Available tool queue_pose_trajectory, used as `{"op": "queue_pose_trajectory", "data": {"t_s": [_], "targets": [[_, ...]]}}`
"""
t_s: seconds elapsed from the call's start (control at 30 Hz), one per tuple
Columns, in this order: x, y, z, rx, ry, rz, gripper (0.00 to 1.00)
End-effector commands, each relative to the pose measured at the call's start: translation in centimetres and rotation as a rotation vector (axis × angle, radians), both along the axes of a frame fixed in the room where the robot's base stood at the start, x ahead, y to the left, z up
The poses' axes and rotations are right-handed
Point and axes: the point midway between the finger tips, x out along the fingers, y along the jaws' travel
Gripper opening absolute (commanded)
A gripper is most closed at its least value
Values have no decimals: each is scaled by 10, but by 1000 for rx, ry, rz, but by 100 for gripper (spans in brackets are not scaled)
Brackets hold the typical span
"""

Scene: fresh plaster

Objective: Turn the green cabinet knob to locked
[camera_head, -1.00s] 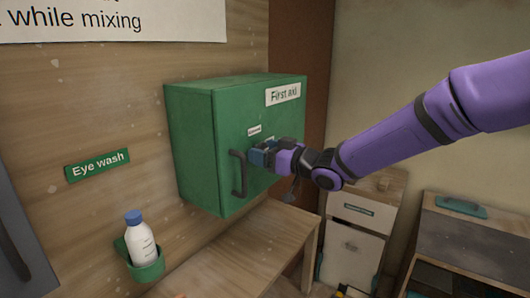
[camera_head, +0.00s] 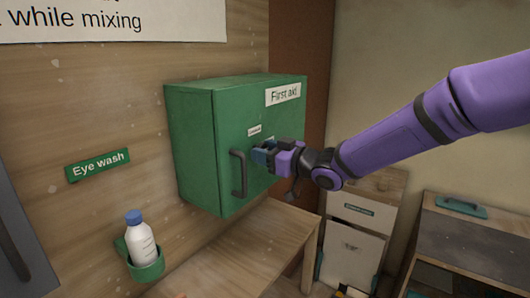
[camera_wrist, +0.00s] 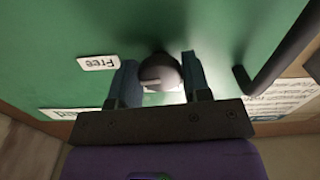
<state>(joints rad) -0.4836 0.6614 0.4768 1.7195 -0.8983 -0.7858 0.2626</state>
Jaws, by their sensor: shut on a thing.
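The green First aid cabinet (camera_head: 190,150) hangs on the wooden wall, door closed. A round dark grey knob (camera_wrist: 160,72) with a pale line on its face sits on the door. My gripper (camera_head: 265,153) is at the door right of the handle; in the wrist view, my gripper (camera_wrist: 160,78) has a blue finger on each side of the knob and is shut on it. A small white label reading "Free" (camera_wrist: 98,63) appears upside down beside the left finger. A pale patch shows between the fingers. In the head view the gripper hides the knob.
A dark bar handle (camera_head: 238,173) stands out from the door close to the gripper. A wooden table (camera_head: 250,250) is below the cabinet. An eye wash bottle (camera_head: 141,240) sits in a green wall holder at the lower left.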

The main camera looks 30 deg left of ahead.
Motion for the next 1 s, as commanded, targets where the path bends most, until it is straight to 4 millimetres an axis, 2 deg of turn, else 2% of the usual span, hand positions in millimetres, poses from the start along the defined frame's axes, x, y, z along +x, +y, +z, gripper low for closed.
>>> {"op": "queue_pose_trajectory", "data": {"t_s": [1.0], "targets": [[1,0,1,-79,-932,0,1]]}}
